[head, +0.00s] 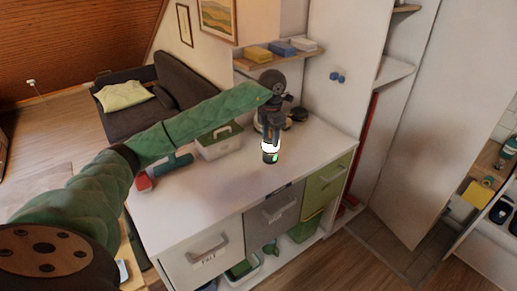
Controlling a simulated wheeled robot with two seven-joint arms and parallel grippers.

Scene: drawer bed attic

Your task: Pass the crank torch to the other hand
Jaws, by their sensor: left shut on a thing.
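My left gripper (269,136) is at the end of the green-sleeved arm, pointing down over the back right part of the white counter. It is shut on a small dark thing with a bright white band and a green patch, which I take to be the crank torch (271,156). The fingers and much of the grip are dark and small, so their exact hold is hard to see. I cannot tell whether the torch touches the counter. My right gripper is not in view.
The white counter (215,198) has drawers below. A teal thing with a red end (166,171) and a green-and-white box (219,142) stand on its left. Dark round things (298,114) are behind the gripper. A shelf (278,54) is above. The counter's front is clear.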

